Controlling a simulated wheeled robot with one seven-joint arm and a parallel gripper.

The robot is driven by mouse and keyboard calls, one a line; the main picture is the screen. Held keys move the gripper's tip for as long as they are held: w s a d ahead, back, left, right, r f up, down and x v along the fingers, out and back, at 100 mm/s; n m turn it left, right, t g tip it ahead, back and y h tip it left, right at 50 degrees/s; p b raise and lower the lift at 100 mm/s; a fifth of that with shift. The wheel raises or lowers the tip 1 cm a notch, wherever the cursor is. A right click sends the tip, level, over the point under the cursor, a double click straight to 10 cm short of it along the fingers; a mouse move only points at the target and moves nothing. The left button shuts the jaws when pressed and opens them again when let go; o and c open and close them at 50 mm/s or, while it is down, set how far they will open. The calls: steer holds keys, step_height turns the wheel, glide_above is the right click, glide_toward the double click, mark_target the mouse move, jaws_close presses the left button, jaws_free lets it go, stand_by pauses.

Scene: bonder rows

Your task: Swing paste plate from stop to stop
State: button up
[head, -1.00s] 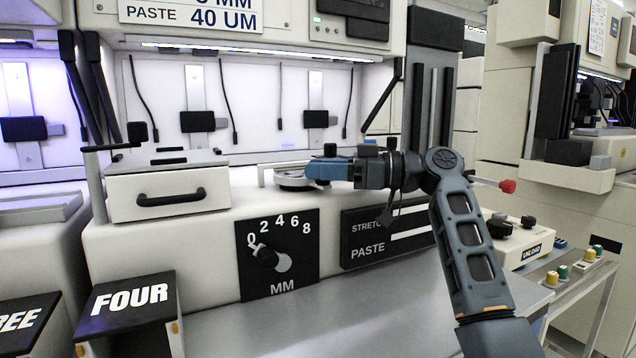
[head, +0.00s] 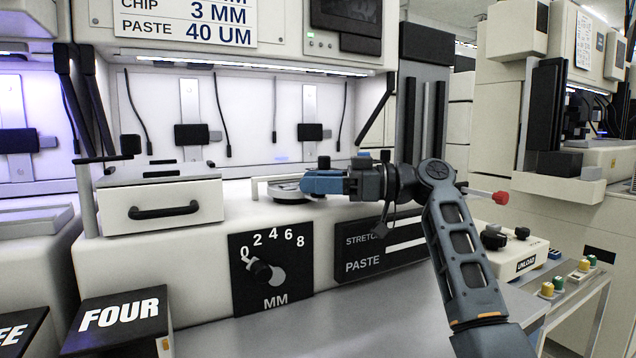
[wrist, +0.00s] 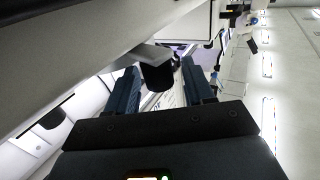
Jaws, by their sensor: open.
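The paste plate (head: 288,190) is a round grey disc on the machine's white ledge in the head view. My gripper (head: 312,183) lies level over its right side, blue fingers pointing left. A black knob (head: 323,162) stands up at the fingers. In the wrist view a black cylinder (wrist: 157,76), apparently this knob, shows between the two spread fingers with gaps beside it. My gripper is open. I cannot tell whether either finger touches the knob. The fingers hide part of the plate, and its stops cannot be made out.
A white drawer box (head: 162,200) with a black handle stands left of the plate. A black MM dial panel (head: 271,274) and a STRETCH/PASTE panel (head: 380,248) are on the front below. An UNLOAD box (head: 512,248) is at right. The grey shelf (head: 330,320) in front is clear.

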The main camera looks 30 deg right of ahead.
steer(key=v, duration=0.7)
steer(key=shift+s+d, duration=0.2)
steer(key=shift+d, duration=0.15)
steer(key=shift+c, duration=0.4)
